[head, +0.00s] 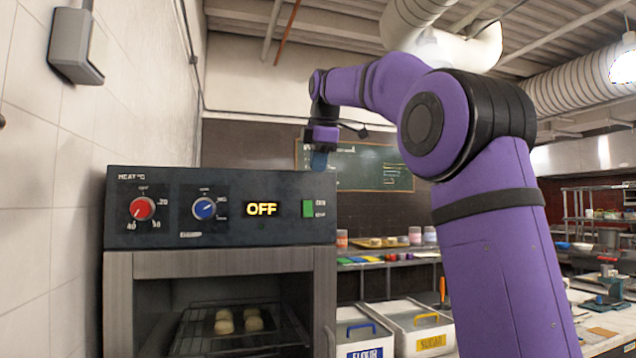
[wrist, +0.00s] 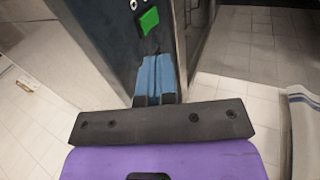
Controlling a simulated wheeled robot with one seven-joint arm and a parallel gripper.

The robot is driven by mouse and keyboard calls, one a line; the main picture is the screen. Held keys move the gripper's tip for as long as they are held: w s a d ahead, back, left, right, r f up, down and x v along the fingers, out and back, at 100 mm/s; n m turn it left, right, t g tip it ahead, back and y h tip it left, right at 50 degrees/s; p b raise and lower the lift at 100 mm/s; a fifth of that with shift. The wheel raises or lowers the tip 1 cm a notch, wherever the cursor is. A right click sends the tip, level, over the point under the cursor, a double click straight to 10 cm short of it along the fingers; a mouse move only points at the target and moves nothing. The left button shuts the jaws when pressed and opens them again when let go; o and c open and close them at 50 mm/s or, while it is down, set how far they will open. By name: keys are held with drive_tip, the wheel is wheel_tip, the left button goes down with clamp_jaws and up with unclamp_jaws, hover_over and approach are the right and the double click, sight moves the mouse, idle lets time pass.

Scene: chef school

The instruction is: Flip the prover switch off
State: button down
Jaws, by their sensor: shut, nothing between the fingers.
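The prover is a steel cabinet with a dark control panel (head: 225,190) on top. Its lit display (head: 262,209) reads OFF. The green prover switch (head: 308,208) is at the panel's right end; it also shows in the wrist view (wrist: 149,20). My gripper (head: 319,163) has blue fingers pressed together, pointing down, just above the panel's upper right edge in the head view. In the wrist view my fingers (wrist: 155,64) are shut and empty, below the switch in the picture, with a gap between them.
A red knob (head: 142,208) and a blue knob (head: 204,208) are on the panel's left half. Buns (head: 224,321) sit on a rack inside. A tiled wall (head: 60,200) stands close on the left. Flour (head: 365,340) and sugar bins (head: 425,328) stand to the right.

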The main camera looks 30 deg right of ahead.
drive_tip(key=shift+s+a+r, duration=0.1)
drive_tip(key=shift+s+r, duration=0.05)
drive_tip(key=shift+r, duration=0.7)
drive_tip(key=shift+s+r, duration=0.1)
drive_tip(key=shift+r, duration=0.7)
drive_tip(key=s+a+f+m, duration=0.4)
drive_tip(key=s+f+m, duration=0.1)
drive_tip(key=s+f, duration=0.6)
drive_tip(key=s+a+f+m+y, duration=0.1)
drive_tip(key=s+a+f+m, duration=0.3)
drive_tip(key=s+f, duration=0.6)
drive_tip(key=s+a+f+m, duration=0.5)
drive_tip(key=s+f, duration=0.6)
drive_tip(key=f, duration=0.3)
drive_tip(key=shift+s+m+t, duration=0.3)
drive_tip(key=shift+m, duration=0.1)
